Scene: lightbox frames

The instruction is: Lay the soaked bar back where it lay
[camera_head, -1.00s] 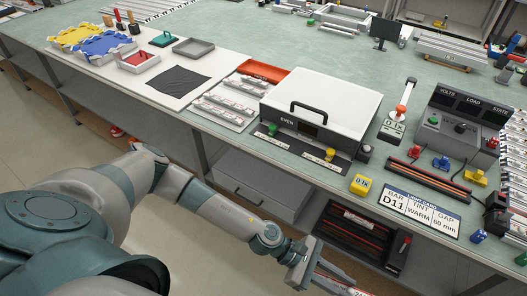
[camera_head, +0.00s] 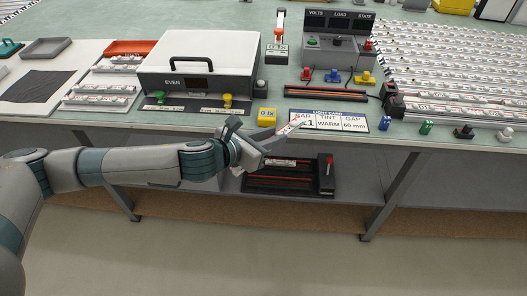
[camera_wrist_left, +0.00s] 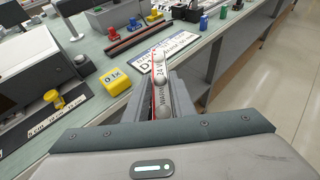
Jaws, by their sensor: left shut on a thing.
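My left gripper (camera_head: 266,143) is shut on a slim light bar (camera_head: 291,127) with lettering and a red edge. The bar also shows in the left wrist view (camera_wrist_left: 161,72), pointing away from the jaws with pale round lenses on it. The gripper is at the bench's front edge, and the bar's tip overlaps the light card (camera_head: 340,121) in view; I cannot tell whether they touch. The card reads WARM and 60 mm, with its bar code partly covered. Similar bars lie on a white board (camera_head: 70,108) at the left. My right gripper is not in view.
The white EVEN box (camera_head: 222,50) with a black handle stands on the bench. A yellow block (camera_head: 267,116) is close to the gripper. A dark rack with red strips (camera_head: 335,93) lies behind the card. Many bar rows (camera_head: 450,60) fill the right; small coloured pegs line the front edge.

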